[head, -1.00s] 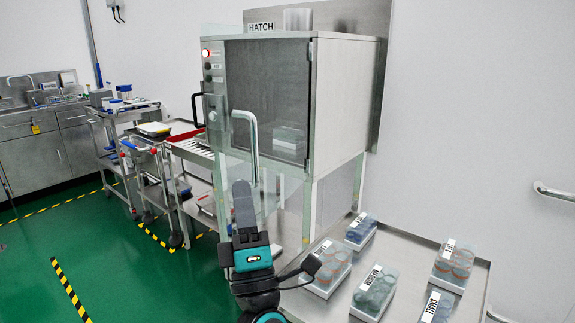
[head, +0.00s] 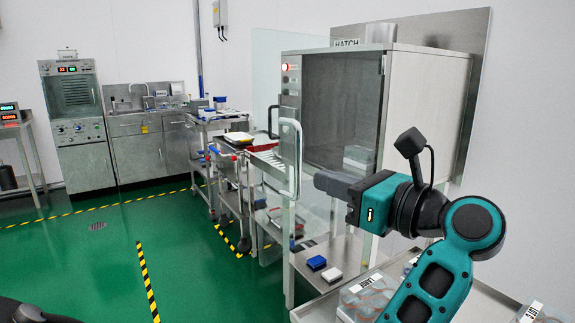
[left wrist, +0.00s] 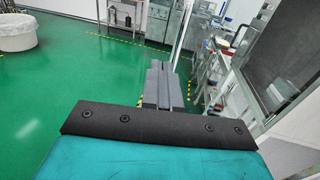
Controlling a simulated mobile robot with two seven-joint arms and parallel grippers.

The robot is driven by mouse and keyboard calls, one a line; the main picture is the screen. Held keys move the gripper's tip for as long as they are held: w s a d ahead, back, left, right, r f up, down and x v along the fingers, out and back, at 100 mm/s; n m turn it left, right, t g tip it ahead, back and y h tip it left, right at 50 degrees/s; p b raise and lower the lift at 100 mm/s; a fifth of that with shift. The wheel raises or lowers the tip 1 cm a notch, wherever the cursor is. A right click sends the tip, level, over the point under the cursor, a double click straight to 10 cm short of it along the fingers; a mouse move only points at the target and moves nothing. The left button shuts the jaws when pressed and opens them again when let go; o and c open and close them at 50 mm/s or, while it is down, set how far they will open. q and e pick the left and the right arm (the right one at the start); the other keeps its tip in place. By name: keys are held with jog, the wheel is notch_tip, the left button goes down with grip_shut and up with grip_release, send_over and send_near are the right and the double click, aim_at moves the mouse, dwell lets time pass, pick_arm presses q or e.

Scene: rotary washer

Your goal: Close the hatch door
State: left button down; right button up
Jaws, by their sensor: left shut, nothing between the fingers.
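The hatch (head: 420,105) is a steel cabinet on legs with a dark front area. Its transparent glass door (head: 268,75) stands open, swung out to the left of the cabinet. A long metal door handle (head: 298,160) is on the near side of the glass, and a dark handle shows behind it. My left gripper (head: 322,181) is shut and empty, pointing left, close to the right of the metal handle; whether it touches the door I cannot tell. In the left wrist view the shut fingers (left wrist: 163,88) show with nothing between them. My right gripper is not in view.
Labelled trays of tubes (head: 368,296) stand on the steel table at right. Carts (head: 235,165) stand behind the door. Green floor (head: 110,240) at left is open, with striped tape.

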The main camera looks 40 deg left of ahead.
aim_at(271, 162)
pick_arm(q)
jog(key=a, duration=0.7)
jog(key=a+p, duration=0.1)
jog(key=a, duration=0.2)
jog(key=shift+w+a, duration=0.35)
jog(key=shift+w, duration=0.05)
jog(key=shift+a, duration=0.1)
